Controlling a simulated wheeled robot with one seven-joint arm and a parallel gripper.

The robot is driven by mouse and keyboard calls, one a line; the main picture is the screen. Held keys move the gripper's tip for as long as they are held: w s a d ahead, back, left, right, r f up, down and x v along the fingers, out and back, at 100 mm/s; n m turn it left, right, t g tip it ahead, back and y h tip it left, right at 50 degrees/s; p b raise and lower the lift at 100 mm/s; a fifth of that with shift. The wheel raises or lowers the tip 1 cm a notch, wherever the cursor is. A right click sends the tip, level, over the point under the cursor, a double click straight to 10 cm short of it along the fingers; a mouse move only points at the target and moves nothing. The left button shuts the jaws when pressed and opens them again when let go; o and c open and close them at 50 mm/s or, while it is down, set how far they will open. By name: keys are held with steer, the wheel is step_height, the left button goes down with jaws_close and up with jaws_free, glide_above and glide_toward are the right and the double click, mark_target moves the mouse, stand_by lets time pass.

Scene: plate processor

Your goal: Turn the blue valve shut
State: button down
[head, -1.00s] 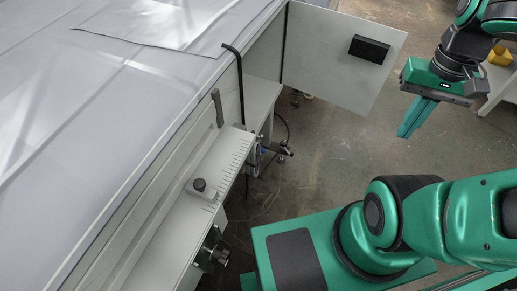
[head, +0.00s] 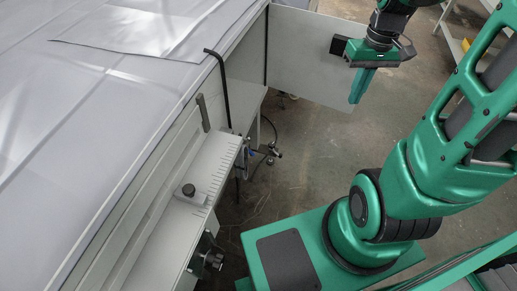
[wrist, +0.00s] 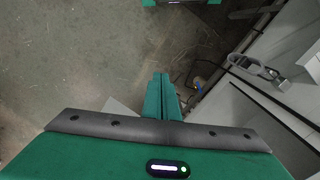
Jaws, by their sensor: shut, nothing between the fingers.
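A small blue part, likely the blue valve (wrist: 198,87), shows in the wrist view just right of my fingertips, beside grey pipework under the machine. It is small there and its handle angle cannot be told. In the head view a tiny blue spot (head: 251,154) shows by the fittings below the machine's edge. My gripper (head: 356,101) hangs in front of the open white door, fingers pointing down, apart from the valve. In the wrist view my gripper (wrist: 160,77) has its green fingers pressed together with nothing between them.
The open white door (head: 305,50) stands out from the machine beside my gripper. The white machine top (head: 110,90) fills the left. Black hose and metal fittings (head: 270,152) hang below its edge. A black bar (head: 222,85) sticks up at the edge. Concrete floor (head: 330,150) is clear.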

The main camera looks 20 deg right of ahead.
steer(key=w+a+f+n+t+y, duration=0.1)
steer(key=w+a+f+n+y, duration=0.2)
steer(key=w+f, duration=0.95)
steer(key=w+a+f+n+y, duration=0.2)
steer(key=w+f+n, duration=0.2)
steer(key=w+f, duration=0.9)
steer(key=a+f+y, duration=0.1)
steer(key=a+f, duration=0.6)
steer(key=f, duration=0.4)
steer(key=s+a+f+n+t, duration=0.1)
steer(key=a+f, duration=0.6)
steer(key=f, duration=0.4)
steer(key=shift+y, duration=0.4)
steer(key=shift+s, duration=0.1)
